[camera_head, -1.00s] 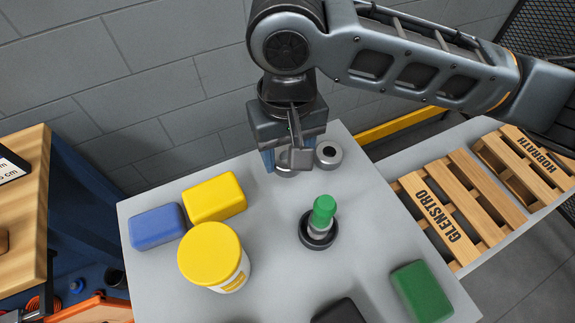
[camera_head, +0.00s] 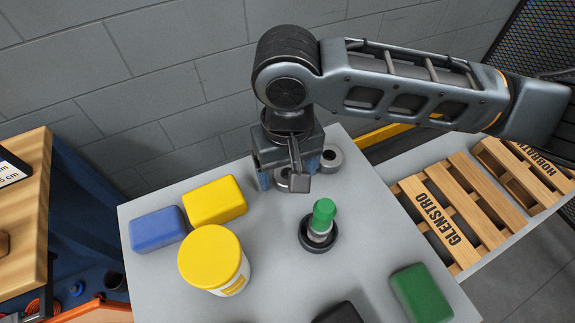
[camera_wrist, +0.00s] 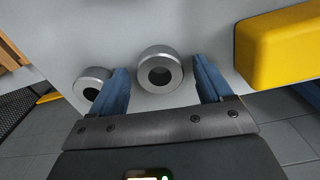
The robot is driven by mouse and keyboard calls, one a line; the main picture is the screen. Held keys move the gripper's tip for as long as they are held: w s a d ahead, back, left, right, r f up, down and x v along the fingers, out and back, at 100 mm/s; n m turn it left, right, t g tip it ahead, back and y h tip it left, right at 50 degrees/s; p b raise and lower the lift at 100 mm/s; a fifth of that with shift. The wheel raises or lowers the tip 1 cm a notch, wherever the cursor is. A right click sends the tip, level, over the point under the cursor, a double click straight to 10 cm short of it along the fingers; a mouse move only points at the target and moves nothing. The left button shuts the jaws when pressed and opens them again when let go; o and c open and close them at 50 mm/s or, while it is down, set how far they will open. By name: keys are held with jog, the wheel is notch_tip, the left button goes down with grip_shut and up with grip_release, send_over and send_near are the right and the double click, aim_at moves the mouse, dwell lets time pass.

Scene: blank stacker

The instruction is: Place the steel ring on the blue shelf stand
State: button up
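My gripper (camera_head: 289,180) is open above the back of the grey table, fingers pointing down. One steel ring (camera_head: 282,178) is partly hidden under it. In the wrist view that ring (camera_wrist: 160,70) appears between my two blue fingers (camera_wrist: 160,64), with a gap on both sides; I cannot tell whether the fingertips are down to its height. A second, similar steel ring (camera_head: 331,159) lies just right of it and also shows in the wrist view (camera_wrist: 90,84). No blue shelf stand is clearly recognisable; a blue block (camera_head: 157,229) lies at the table's left.
A yellow block (camera_head: 215,201), a yellow-lidded tub (camera_head: 212,258), a green-topped peg in a dark ring (camera_head: 320,228) and a green block (camera_head: 421,293) stand on the table (camera_head: 275,270). Wooden pallets (camera_head: 440,215) lie to the right. A blue-framed workbench (camera_head: 75,210) is at left.

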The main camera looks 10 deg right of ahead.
notch_tip(320, 180, up, 12)
jog(key=shift+r, duration=0.15)
dwell(0.6)
dwell(0.3)
jog(key=shift+s, duration=0.15)
